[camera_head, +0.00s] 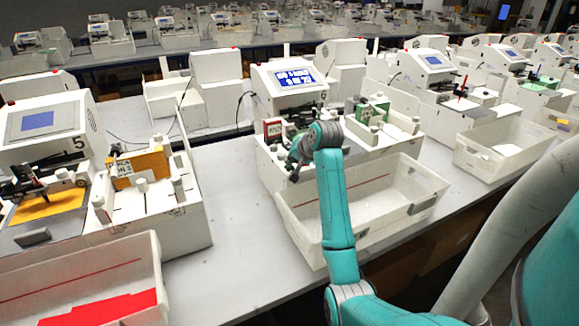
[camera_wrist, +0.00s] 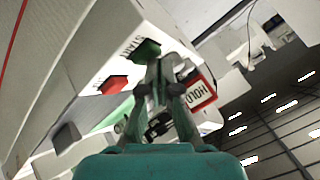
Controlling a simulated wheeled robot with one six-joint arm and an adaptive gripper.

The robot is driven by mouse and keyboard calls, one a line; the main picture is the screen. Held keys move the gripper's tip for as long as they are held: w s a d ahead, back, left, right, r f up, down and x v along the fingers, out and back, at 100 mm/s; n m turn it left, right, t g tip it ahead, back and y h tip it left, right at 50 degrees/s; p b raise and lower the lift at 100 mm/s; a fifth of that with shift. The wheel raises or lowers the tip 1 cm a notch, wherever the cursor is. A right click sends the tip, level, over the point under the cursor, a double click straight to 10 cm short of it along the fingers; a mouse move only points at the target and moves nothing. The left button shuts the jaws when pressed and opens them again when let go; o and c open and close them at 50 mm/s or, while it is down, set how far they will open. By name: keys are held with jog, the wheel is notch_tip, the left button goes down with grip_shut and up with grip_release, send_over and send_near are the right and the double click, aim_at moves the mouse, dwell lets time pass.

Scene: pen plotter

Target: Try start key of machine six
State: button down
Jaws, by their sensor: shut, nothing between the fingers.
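Machine six (camera_head: 292,92) stands in the middle of the head view, its screen (camera_head: 294,77) lit blue with white text too small to read. In the wrist view a green key (camera_wrist: 147,49) sits beside the word START on its white panel. A red key (camera_wrist: 113,84) lies to its lower left. A red-bordered HOLD sign (camera_wrist: 204,93) stands right of the fingers; it shows small in the head view (camera_head: 273,129). My gripper (camera_wrist: 159,88) is shut and empty, its tips close below the green key; I cannot tell whether they touch it.
An open white bin (camera_head: 415,208) stands in front of machine six, under my arm. Machine five (camera_head: 45,130) is at the left, with another bin (camera_head: 150,255) in front. Bare grey table (camera_head: 225,255) lies between them. More machines stand at the right and behind.

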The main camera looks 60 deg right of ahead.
aim_at(291, 167)
jog(key=shift+f, duration=0.25)
jog(key=shift+r, duration=0.2)
dwell(0.4)
jog(key=shift+r, duration=0.7)
jog(key=shift+r, duration=2.5)
jog(key=shift+s, duration=0.1)
